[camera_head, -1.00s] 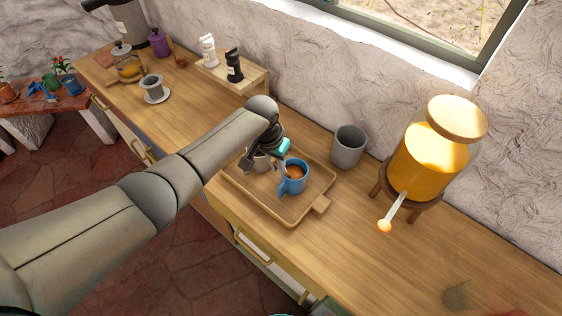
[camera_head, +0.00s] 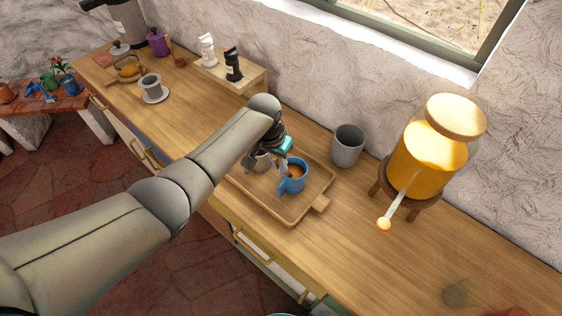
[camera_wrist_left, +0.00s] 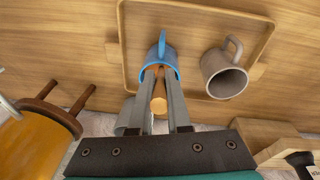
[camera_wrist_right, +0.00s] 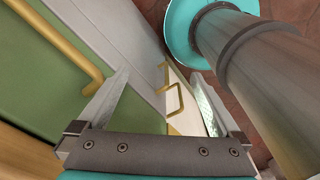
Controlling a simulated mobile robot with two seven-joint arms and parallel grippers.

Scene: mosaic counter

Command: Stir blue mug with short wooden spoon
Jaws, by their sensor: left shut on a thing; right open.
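The blue mug (camera_head: 292,180) stands upright on a wooden tray (camera_head: 287,215) and has brown liquid in it. It also shows in the left wrist view (camera_wrist_left: 163,52), just beyond the fingertips. My left gripper (camera_head: 284,160) is at the mug's far left rim. It is shut on the short wooden spoon (camera_wrist_left: 159,98), whose orange-brown end shows between the fingers. The spoon's lower end is hidden, so I cannot tell how deep it sits in the mug. My right gripper (camera_wrist_right: 160,95) is open and empty, away from the counter top, facing drawer fronts.
A grey-beige mug (camera_wrist_left: 223,72) stands on the tray beside the blue mug, mostly behind my gripper in the head view. A grey cup (camera_head: 347,146) stands behind the tray. An orange dispenser (camera_head: 429,165) is at the right.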

